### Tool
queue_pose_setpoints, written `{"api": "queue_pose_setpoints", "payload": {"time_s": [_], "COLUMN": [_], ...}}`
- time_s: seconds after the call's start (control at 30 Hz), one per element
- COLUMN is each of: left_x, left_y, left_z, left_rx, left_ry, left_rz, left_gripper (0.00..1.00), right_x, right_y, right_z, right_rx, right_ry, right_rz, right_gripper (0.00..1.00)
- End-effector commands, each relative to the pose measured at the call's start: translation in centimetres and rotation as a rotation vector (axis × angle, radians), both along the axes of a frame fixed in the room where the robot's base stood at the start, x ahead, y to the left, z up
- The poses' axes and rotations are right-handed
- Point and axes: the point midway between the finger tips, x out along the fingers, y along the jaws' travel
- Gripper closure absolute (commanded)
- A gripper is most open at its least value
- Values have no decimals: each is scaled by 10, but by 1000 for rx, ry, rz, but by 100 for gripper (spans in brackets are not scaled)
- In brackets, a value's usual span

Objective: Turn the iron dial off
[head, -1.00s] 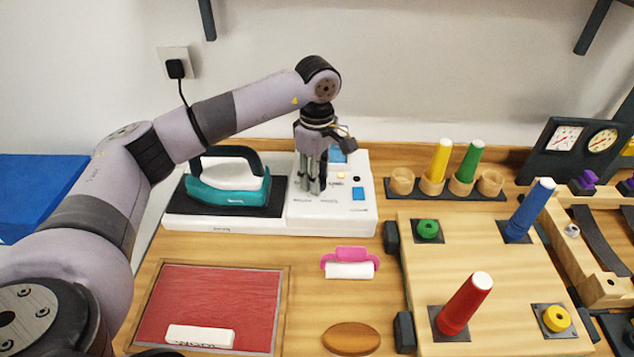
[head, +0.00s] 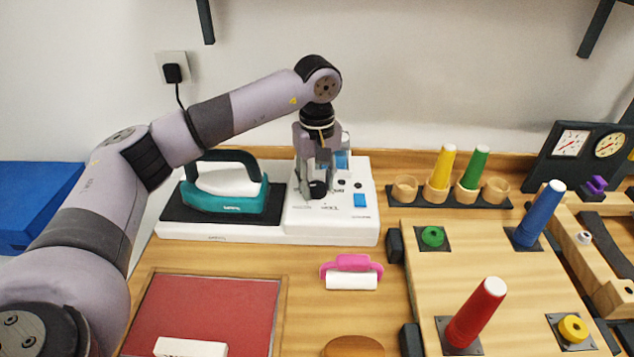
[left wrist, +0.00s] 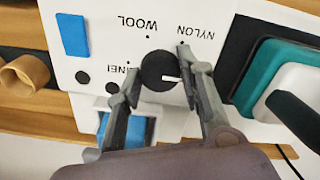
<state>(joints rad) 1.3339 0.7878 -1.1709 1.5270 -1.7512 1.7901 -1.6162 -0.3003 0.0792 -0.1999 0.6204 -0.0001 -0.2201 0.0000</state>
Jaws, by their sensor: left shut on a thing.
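The iron dial is a round black knob with a white pointer mark. In the head view the dial (head: 318,189) shows low between my fingers. My left gripper (head: 317,186) points down over the white base (head: 290,229) and is shut on the dial. In the left wrist view its fingertips (left wrist: 157,70) stand on either side of the knob. Two small round lamps (left wrist: 97,83) beside it look dark. My right gripper is not in view.
The teal iron (head: 232,200) rests on the black pad left of the dial. A blue square (head: 361,200) is on the base's right. A pink-handled roller (head: 351,272), a red mat (head: 215,305) and a peg board (head: 460,275) lie in front. A cup rack (head: 450,200) stands right.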

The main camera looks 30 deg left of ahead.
Motion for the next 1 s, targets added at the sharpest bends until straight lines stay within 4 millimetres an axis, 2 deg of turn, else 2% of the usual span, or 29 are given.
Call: {"api": "queue_pose_setpoints", "payload": {"time_s": [0.47,0.5,0.8,1.0], "left_x": [0,0,0,0], "left_y": [0,0,0,0], "left_z": [0,0,0,0], "left_rx": [0,1,0,0], "left_ry": [0,1,0,0], "left_rz": [-14,-14,-13,-12], "left_gripper": [93,63,44,44], "right_x": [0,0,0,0], "right_y": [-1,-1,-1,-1], "right_z": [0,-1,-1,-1], "right_rx": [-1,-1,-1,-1], "right_ry": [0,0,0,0], "right_rz": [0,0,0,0], "right_gripper": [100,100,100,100]}}
